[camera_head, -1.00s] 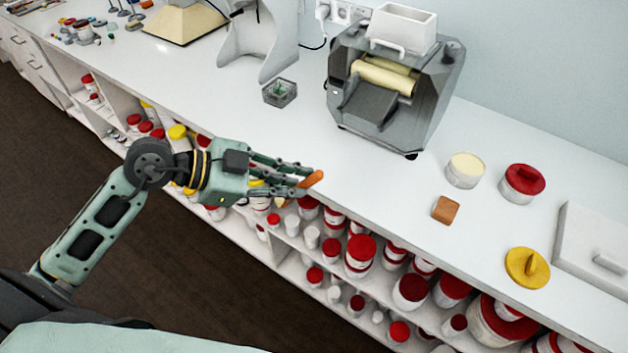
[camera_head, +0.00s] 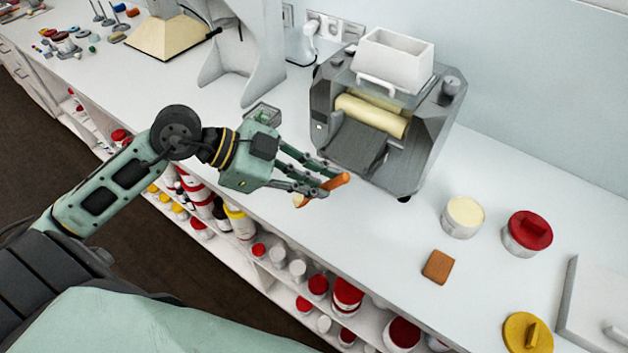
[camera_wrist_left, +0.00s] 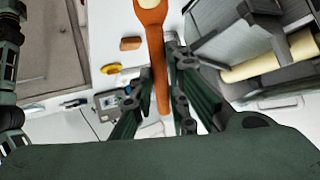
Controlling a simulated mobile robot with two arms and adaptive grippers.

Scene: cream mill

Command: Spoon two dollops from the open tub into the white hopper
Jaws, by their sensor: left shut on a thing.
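My left gripper (camera_head: 318,183) is shut on an orange-brown spoon (camera_head: 338,182), above the counter in front of the grey roller mill. In the left wrist view the spoon (camera_wrist_left: 157,60) stands between the fingers, and its bowl, cut off at the top edge, shows a pale patch. The open tub (camera_head: 463,217), white with cream-coloured contents, stands on the counter to the right of the gripper and apart from it. The white hopper (camera_head: 395,60) sits on top of the mill (camera_head: 385,125), higher than and beyond the gripper. My right gripper is not in view.
A red-lidded tub (camera_head: 527,232) stands right of the open tub. Shelves of jars are below the counter.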

